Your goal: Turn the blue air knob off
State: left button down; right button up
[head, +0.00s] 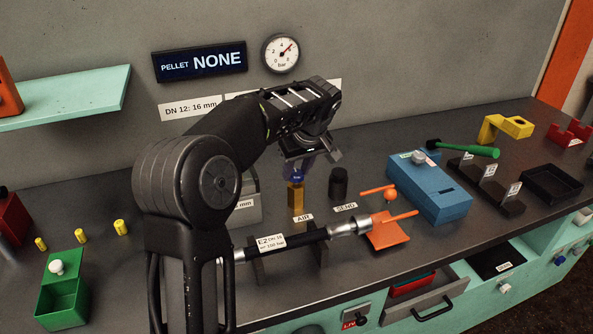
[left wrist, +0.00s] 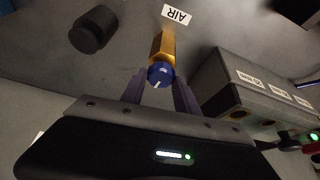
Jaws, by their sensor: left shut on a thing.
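The blue air knob (head: 297,178) sits on top of an upright brass valve body (head: 295,197) behind the AIR label (head: 303,218). My left gripper (head: 298,168) reaches down over the knob from above and is shut on it. In the left wrist view, the knob (left wrist: 160,73) shows a white pointer line and lies between the two finger ends (left wrist: 159,84). The AIR label (left wrist: 176,14) is beyond the brass body (left wrist: 162,46). My right gripper is not in view.
A black SEND knob (head: 338,183) stands just right of the brass valve. A labelled hose (head: 290,238) rests on stands in front. A grey box (head: 248,208) is close on the left, partly behind my arm. A blue box (head: 428,188) stands farther right.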

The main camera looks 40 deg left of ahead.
pick_arm(q)
jog(key=shift+n, duration=0.6)
jog(key=shift+g, duration=0.3)
jog(key=c, duration=0.9)
grip_release()
jog(key=w+v, duration=0.1)
jog(key=v, duration=0.6)
jog(key=shift+s+d+r, duration=0.25)
jog(key=shift+s+r, duration=0.1)
jog(key=shift+s, duration=0.2)
